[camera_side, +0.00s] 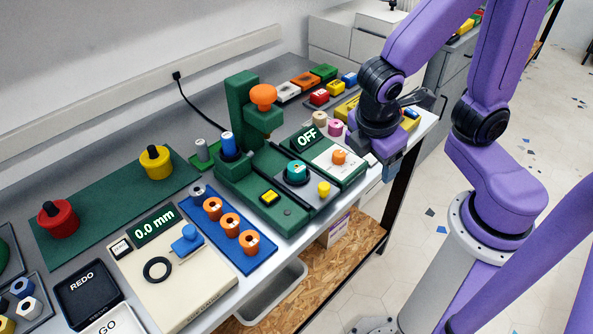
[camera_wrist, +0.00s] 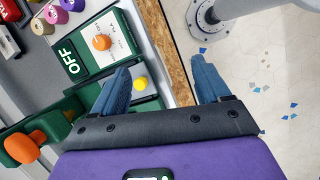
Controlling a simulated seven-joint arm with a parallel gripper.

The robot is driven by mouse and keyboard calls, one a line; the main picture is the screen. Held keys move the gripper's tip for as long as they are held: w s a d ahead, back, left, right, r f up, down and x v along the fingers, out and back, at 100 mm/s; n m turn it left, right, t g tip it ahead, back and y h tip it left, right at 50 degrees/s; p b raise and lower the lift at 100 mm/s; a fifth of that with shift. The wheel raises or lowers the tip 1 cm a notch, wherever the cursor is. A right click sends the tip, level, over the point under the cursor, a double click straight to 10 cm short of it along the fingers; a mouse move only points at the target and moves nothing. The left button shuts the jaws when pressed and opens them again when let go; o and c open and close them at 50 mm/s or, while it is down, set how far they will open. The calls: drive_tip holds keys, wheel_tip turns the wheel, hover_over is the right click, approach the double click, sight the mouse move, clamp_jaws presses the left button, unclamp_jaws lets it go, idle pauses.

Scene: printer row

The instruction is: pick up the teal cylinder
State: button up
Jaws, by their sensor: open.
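The green machine (camera_side: 221,176) has a tall column with an orange knob (camera_side: 263,96). A yellow knob (camera_wrist: 140,83) shows close to my left finger. Tan (camera_side: 320,118) and pink (camera_side: 336,127) cylinders stand near my wrist. A blue rack (camera_side: 247,259) holds several orange cylinders.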

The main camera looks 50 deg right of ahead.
drive_tip(key=w+a+f+n+t+h, duration=0.2)
drive_tip(key=w+a+f+n+h, duration=0.25)
drive_tip(key=w, duration=0.25)
drive_tip(key=n+t+h, duration=0.3)
drive_tip(key=n+t, duration=0.1)
drive_tip(key=n, duration=0.1)
approach(296, 168)
drive_tip(key=shift+d+f+m, duration=0.25)
drive_tip(key=shift+f, duration=0.1)
drive_tip(key=shift+w+f, duration=0.1)
drive_tip(key=shift+r+x, duration=0.1)
drive_tip(key=shift+x, duration=1.7)
drive_tip(key=shift+r+x, duration=0.15)
drive_tip(key=shift+x, duration=1.7)
drive_tip(key=shift+w, duration=0.1)
drive_tip(key=c, duration=1.1)
